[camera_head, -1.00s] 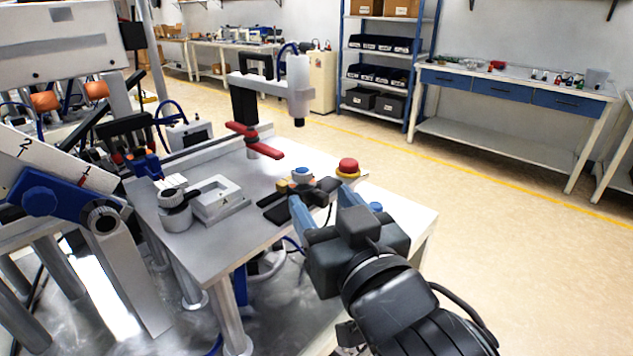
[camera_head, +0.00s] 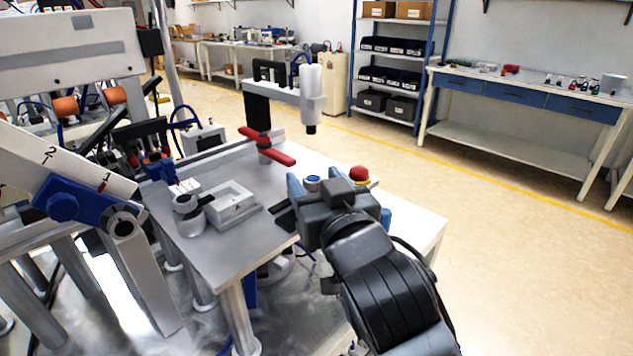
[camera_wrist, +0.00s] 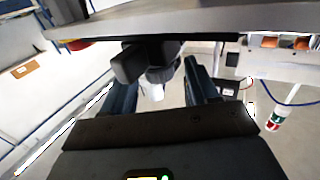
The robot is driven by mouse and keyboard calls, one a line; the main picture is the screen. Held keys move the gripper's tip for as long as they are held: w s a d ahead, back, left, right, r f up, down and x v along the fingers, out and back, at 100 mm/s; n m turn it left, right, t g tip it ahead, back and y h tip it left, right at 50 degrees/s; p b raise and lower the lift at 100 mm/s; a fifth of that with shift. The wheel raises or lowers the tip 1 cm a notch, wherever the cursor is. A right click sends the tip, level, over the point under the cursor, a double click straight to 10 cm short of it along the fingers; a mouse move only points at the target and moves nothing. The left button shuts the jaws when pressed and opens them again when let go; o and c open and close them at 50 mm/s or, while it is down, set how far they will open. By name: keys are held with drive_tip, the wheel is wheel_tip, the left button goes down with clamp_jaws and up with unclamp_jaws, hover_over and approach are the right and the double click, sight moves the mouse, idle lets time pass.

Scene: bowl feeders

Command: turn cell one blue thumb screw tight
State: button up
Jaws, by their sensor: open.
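A blue lobed thumb screw (camera_head: 62,207) sits on a blue bracket at the left in the head view, against a pale plate marked 1 and 2. My gripper (camera_head: 340,200) is far to its right, beside the front right part of the bench, with its blue fingers apart. In the wrist view my gripper (camera_wrist: 162,88) is open, and a dark block-shaped part with a pale tip (camera_wrist: 150,70) shows beyond and between the fingers. I cannot tell whether anything touches them. The thumb screw is not recognisable in the wrist view.
The metal bench (camera_head: 215,245) carries a grey fixture (camera_head: 232,205), a red lever (camera_head: 266,150), a blue button (camera_head: 313,178) and a red stop button (camera_head: 358,173). Open floor (camera_head: 510,260) lies to the right.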

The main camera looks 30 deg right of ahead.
drive_tip(key=c, duration=1)
drive_tip(key=h+b, duration=0.1)
drive_tip(key=m+h, duration=0.1)
drive_tip(key=m+h+b, duration=0.1)
drive_tip(key=shift+w+a+f+g+b, duration=0.1)
drive_tip(key=shift+a+f+g+b, duration=0.15)
drive_tip(key=shift+g+b, duration=0.15)
drive_tip(key=shift+c, duration=0.2)
drive_tip(key=m+g+h+b, duration=0.2)
drive_tip(key=h, duration=0.1)
drive_tip(key=shift+a+r+m+h, duration=0.1)
drive_tip(key=shift+a+m+h, duration=0.05)
drive_tip(key=shift+m+h, duration=0.15)
drive_tip(key=shift+r+m+g+h+b, duration=0.1)
drive_tip(key=shift+m+g+h+b, duration=0.2)
drive_tip(key=shift+m+h+b, duration=0.15)
drive_tip(key=o, duration=1)
drive_tip(key=shift+o, duration=0.2)
drive_tip(key=v, duration=0.7)
drive_tip(key=shift+s+a+b, duration=0.15)
drive_tip(key=shift+s+b, duration=0.15)
drive_tip(key=shift+b, duration=0.1)
